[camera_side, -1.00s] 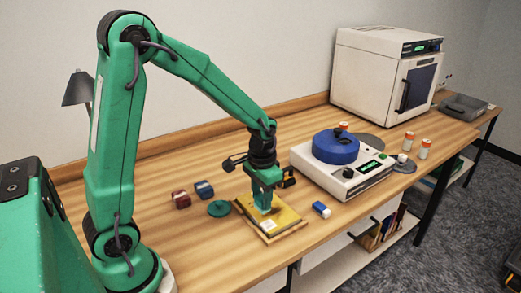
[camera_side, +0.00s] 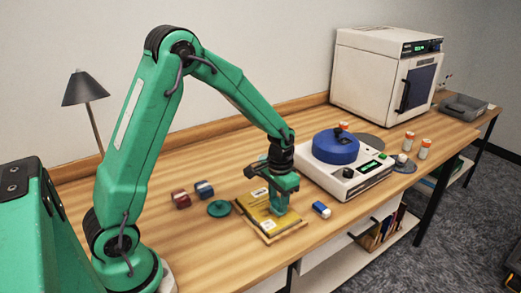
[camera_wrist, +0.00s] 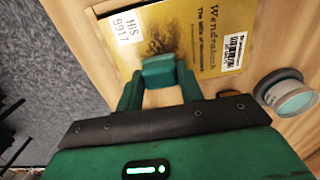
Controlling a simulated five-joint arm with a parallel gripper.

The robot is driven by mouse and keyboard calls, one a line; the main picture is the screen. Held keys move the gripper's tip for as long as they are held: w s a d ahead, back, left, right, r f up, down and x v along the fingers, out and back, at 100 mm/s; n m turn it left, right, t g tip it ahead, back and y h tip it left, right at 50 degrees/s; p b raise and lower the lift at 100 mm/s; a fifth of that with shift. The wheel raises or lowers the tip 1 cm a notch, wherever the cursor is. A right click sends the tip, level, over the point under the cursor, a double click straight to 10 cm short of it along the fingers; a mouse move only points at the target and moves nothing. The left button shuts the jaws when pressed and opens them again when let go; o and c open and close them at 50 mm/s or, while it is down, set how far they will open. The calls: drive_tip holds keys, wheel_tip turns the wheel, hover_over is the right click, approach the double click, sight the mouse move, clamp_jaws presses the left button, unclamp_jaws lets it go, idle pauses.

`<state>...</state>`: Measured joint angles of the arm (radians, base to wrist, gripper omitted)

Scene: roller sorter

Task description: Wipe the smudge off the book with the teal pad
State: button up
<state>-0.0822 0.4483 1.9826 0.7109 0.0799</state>
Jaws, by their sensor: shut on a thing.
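The yellow book (camera_side: 254,211) lies flat on the table in the side view, and it fills the upper middle of the wrist view (camera_wrist: 197,52). A grey-brown smudge (camera_wrist: 158,35) shows on its cover in the wrist view, between the white "HIS 9917" label and the title. My gripper (camera_side: 279,207) is low over the right part of the book. In the wrist view my gripper (camera_wrist: 158,84) is shut on the teal pad (camera_wrist: 158,70), which is over the cover just below the visible smudge. I cannot tell whether the pad touches the cover.
A blue-and-white block (camera_side: 321,209) lies right of the book, before the white machine with a blue drum (camera_side: 335,147).

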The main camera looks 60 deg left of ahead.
drive_tip(key=shift+w, duration=1.35)
drive_tip(key=shift+s, duration=4.15)
drive_tip(key=shift+a, duration=0.3)
drive_tip(key=shift+w+a, duration=0.15)
drive_tip(key=shift+a, duration=0.1)
drive_tip(key=shift+w, duration=3.9)
drive_tip(key=shift+s, duration=3.95)
drive_tip(key=shift+s+r, duration=0.15)
wheel_tip(320, 180, up, 8)
drive_tip(key=shift+d, duration=0.1)
